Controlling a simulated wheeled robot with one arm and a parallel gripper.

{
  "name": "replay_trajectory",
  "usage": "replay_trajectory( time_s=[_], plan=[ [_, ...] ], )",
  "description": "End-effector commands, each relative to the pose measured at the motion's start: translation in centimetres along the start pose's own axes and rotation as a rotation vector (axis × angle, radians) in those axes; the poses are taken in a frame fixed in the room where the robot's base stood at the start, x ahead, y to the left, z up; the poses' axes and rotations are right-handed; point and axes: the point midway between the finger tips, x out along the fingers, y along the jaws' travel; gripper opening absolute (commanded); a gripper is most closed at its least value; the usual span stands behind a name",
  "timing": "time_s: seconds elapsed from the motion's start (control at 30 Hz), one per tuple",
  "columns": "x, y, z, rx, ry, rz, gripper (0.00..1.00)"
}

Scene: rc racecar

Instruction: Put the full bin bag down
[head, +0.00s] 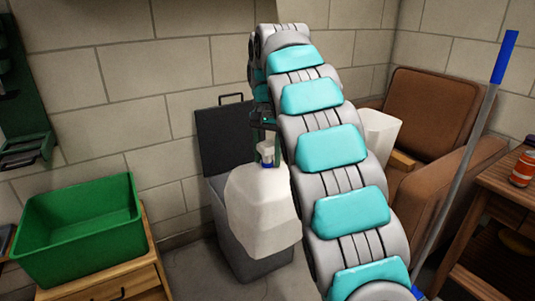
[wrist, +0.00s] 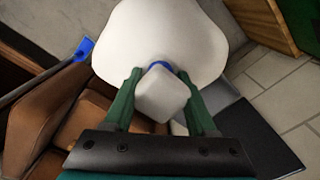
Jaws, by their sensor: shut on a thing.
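The full bin bag (head: 262,212) is white with a blue tie at its neck. It hangs upright below my gripper (head: 265,143) in the head view. In the wrist view my gripper (wrist: 162,88) has its green fingers shut on either side of the bag's white top (wrist: 160,95), just above the blue tie. The bag's body (wrist: 160,38) fills the top middle there. The bag hangs in front of a grey bin (head: 228,225) and hides part of it. I cannot tell whether the bag touches the bin.
The bin's dark lid (head: 232,130) stands open. A green crate (head: 85,235) rests on a wooden cabinet (head: 110,285) at left. A brown armchair (head: 430,110), a white container (head: 380,132), a blue-handled pole (head: 470,155) and a wooden table (head: 490,220) with an orange can (head: 523,168) are at right.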

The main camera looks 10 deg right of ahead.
Motion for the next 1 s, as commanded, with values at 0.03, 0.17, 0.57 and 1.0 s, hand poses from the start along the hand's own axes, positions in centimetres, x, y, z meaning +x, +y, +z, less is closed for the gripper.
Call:
replay_trajectory(
  time_s=[0.03, 0.17, 0.57, 1.0],
  plan=[
    [0.2, 0.0, 0.1, -0.007, 0.002, -0.001, 0.00],
    [0.8, 0.1, 0.2, -0.023, 0.002, -0.001, 0.00],
    [4.0, 0.5, 0.8, -0.096, -0.004, 0.002, 0.00],
    [13.7, 1.7, 2.4, -0.332, -0.007, 0.003, 0.00]
  ],
)
